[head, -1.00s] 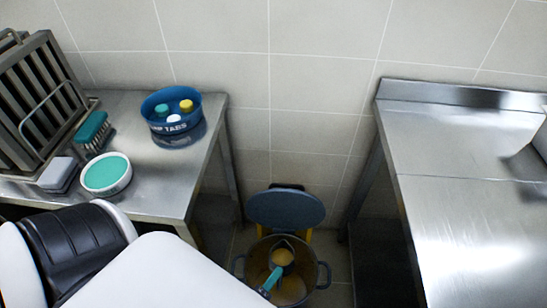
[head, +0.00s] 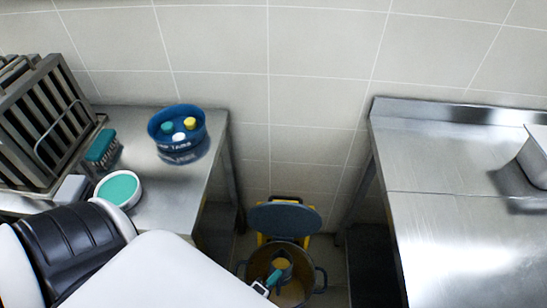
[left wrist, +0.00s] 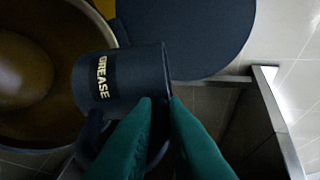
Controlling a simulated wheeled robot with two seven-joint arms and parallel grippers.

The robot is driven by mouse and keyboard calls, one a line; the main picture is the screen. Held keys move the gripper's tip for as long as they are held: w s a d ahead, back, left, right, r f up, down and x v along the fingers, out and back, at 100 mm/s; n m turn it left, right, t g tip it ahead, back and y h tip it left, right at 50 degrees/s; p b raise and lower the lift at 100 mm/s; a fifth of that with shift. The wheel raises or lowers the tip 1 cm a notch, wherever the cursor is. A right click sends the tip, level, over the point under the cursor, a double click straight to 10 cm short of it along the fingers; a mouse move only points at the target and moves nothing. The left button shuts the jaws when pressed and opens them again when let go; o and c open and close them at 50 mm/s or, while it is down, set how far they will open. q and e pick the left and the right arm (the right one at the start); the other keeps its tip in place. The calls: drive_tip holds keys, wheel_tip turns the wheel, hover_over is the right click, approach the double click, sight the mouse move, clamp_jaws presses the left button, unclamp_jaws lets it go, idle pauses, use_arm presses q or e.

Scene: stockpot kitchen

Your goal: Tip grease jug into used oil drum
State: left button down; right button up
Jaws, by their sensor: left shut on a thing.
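The grease jug (left wrist: 125,78) is dark grey with a GREASE label. My left gripper (left wrist: 160,108) has teal fingers shut on it. In the head view the jug (head: 283,264) shows an amber surface in its mouth, and the teal fingers (head: 273,277) are at its near side. The jug is seen over a large two-handled pot (head: 321,279) with a brown inside, whose rim it overlaps in the left wrist view. Behind the pot is a round dark blue disc (head: 286,218) with yellow parts below. I cannot tell which one is the used oil drum. My right gripper is out of view.
A steel table (head: 185,200) on the left holds a blue tub of bottles (head: 180,147), a teal-topped bowl (head: 118,188), a brush (head: 101,147) and a rack (head: 40,120). A steel counter (head: 440,230) stands right, with a grey container (head: 535,160). A tiled wall is behind.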

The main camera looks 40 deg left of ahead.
sight(286, 254)
use_arm(q)
drive_tip(key=w+r+g+p, duration=0.1)
drive_tip(key=p, duration=0.2)
drive_tip(key=a+r+n+g+h+p, duration=0.1)
drive_tip(key=g+p, duration=0.1)
drive_tip(key=p, duration=0.1)
drive_tip(key=w+r+g+p, duration=0.1)
drive_tip(key=p, duration=0.2)
drive_tip(key=shift+w+a+r+n+g+h+p, duration=0.25)
drive_tip(key=shift+w+r+n+g+h+p, duration=0.05)
drive_tip(key=shift+n+g+p, duration=0.1)
drive_tip(key=w+a+g+h, duration=0.1)
drive_tip(key=w+a+f+n+g+h+b, duration=0.1)
drive_tip(key=w+g, duration=0.1)
drive_tip(key=w+a+f+g, duration=0.1)
drive_tip(key=w+g, duration=0.1)
drive_tip(key=shift+n+h+b, duration=0.35)
drive_tip(key=shift+n+h, duration=0.05)
drive_tip(key=w+a+f+n+g+h+b, duration=0.1)
drive_tip(key=w+a+n+g+h+b, duration=0.1)
drive_tip(key=w+g+b, duration=0.4)
drive_tip(key=a+h+b, duration=0.1)
drive_tip(key=b, duration=0.3)
drive_tip(key=shift+w+a+f+h+b, duration=0.15)
drive_tip(key=shift+a+f+h+b, duration=0.15)
drive_tip(key=shift+a+f, duration=0.05)
drive_tip(key=shift+w+r, duration=0.1)
idle(2.0)
